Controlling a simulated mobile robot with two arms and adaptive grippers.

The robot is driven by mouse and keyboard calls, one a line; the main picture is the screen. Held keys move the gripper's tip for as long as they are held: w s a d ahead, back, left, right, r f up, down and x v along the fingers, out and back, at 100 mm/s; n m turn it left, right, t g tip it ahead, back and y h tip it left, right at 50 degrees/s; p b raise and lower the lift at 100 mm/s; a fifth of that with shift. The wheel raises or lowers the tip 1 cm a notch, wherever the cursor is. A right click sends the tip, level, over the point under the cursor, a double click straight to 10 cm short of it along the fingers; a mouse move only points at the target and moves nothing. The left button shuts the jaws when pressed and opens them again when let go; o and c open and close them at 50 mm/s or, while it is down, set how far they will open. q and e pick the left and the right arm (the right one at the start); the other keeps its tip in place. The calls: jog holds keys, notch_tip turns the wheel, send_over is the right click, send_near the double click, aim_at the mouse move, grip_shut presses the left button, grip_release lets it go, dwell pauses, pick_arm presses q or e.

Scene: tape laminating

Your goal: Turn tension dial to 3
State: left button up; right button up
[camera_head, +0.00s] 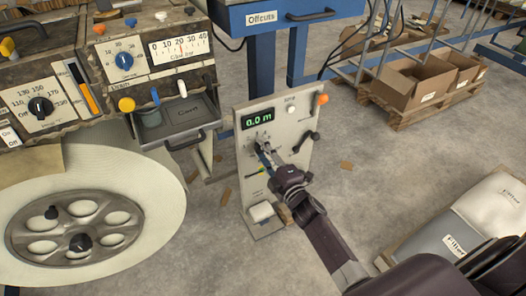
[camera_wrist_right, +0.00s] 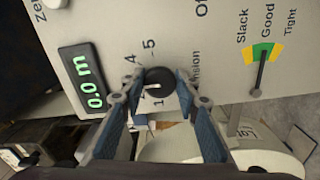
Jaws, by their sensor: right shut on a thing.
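The tension dial (camera_wrist_right: 161,84) is a small black round knob on a pale upright panel (camera_head: 300,122). In the right wrist view, the numbers 1, 4 and 5 show around it. A white mark is on the knob, but my fingers hide part of the scale and I cannot tell the exact setting. My right gripper (camera_head: 264,149) is at the panel, its blue-padded fingers closed on either side of the dial. My left gripper is not in view.
A green display (camera_head: 258,119) reads 0.0 m. A Slack/Good/Tight gauge (camera_wrist_right: 262,54) sits beside the dial. An orange-tipped lever (camera_head: 320,100) and a black handle (camera_head: 310,137) are on the panel's right. A large roll (camera_head: 150,215) stands left; cardboard boxes (camera_head: 418,88) stand back right.

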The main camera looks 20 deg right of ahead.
jog(key=shift+f, duration=0.1)
dwell(0.3)
jog(key=o, duration=1)
jog(key=shift+o, duration=0.5)
jog(key=s, duration=1.2)
jog(key=shift+d, duration=0.45)
